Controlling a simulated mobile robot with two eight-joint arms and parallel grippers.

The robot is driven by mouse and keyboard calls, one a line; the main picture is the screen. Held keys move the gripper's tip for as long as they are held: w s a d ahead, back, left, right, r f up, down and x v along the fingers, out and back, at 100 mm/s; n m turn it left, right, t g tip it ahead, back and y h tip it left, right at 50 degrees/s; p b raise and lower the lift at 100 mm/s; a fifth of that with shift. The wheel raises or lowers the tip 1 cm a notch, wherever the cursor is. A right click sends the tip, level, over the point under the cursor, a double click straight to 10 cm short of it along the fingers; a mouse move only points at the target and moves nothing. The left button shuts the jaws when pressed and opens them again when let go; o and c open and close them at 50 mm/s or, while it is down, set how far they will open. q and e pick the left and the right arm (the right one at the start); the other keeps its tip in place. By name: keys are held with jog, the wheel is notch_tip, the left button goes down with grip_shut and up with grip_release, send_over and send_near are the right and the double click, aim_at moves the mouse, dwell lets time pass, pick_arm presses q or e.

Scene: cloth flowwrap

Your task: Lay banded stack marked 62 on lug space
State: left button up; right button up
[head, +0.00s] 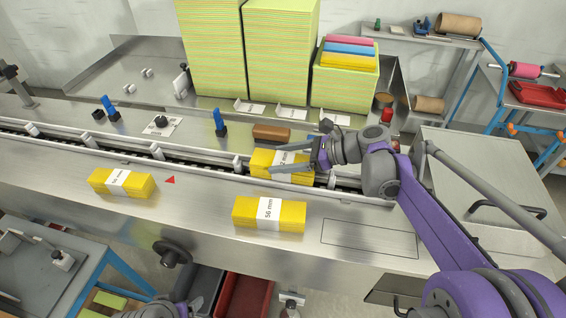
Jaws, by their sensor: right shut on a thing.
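My right gripper (296,160) is shut on a yellow banded stack (262,160) with a white band. The fingers cover part of the band, so I cannot read its number. The held stack is at the lug conveyor (205,161), over the space between a white lug on its left (238,164) and one on its right (332,181). I cannot tell whether it rests on the conveyor or hangs just above. Only a piece of my left arm shows at the bottom edge; its gripper is out of view.
Two more banded yellow stacks lie on the steel deck in front: one at left (105,181), one in the middle (240,212) with a "mm" label. An outlined rectangle (370,239) at right is empty. Tall cloth piles (277,55) and a brown block (271,132) stand behind.

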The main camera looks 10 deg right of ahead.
jog(key=shift+f, duration=0.8)
jog(key=shift+f, duration=0.2)
jog(key=o, duration=1.2)
jog(key=shift+o, duration=0.2)
jog(key=shift+r, duration=0.15)
jog(key=shift+d+r, duration=0.2)
jog(key=shift+d, duration=0.05)
jog(key=v, duration=1.1)
jog(key=shift+s+d, duration=0.2)
